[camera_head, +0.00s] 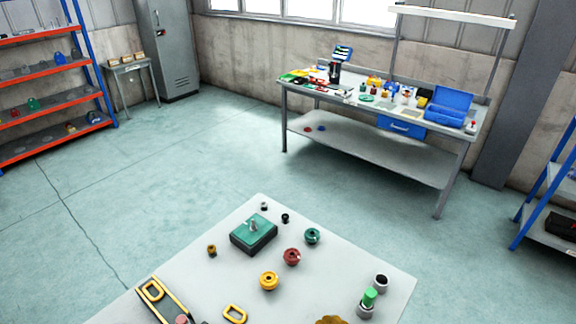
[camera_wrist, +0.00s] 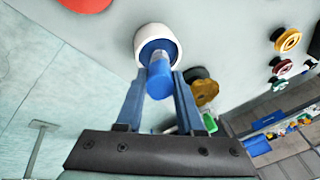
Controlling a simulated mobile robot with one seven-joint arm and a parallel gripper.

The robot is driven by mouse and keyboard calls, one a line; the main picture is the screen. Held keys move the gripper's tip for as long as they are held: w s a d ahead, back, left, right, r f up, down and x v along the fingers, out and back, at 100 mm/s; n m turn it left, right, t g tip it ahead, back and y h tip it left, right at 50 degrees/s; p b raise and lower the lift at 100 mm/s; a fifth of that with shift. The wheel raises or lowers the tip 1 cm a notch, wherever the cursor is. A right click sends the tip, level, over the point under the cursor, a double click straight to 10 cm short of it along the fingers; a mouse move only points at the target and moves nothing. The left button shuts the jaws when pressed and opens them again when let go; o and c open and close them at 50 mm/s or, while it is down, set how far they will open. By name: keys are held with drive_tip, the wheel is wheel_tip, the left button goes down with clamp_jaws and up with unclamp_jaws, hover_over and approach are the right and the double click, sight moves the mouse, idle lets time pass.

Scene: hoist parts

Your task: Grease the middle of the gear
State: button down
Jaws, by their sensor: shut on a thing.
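In the wrist view my gripper (camera_wrist: 161,78) is shut on a blue cylinder (camera_wrist: 160,80), which looks like a grease applicator. The cylinder's far end is at the opening of a white round cup (camera_wrist: 143,35) with a blue inside; I cannot tell how deep it reaches in. A brown, toothed-looking piece (camera_head: 331,320), probably the gear, is cut off at the bottom edge of the head view. A brown round piece (camera_wrist: 207,93), partly hidden by a dark disc, lies beyond my right finger in the wrist view. My gripper is not seen in the head view.
Yellow (camera_head: 269,281), red (camera_head: 292,257) and green (camera_head: 312,236) pulleys and a green-topped box (camera_head: 254,232) stand on the white table (camera_head: 225,265). A workbench (camera_head: 365,150) stands behind.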

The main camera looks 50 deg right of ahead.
wheel_tip(320, 180, up, 7)
drive_tip(key=p, duration=0.6)
drive_tip(key=shift+p, duration=0.35)
idle(0.8)
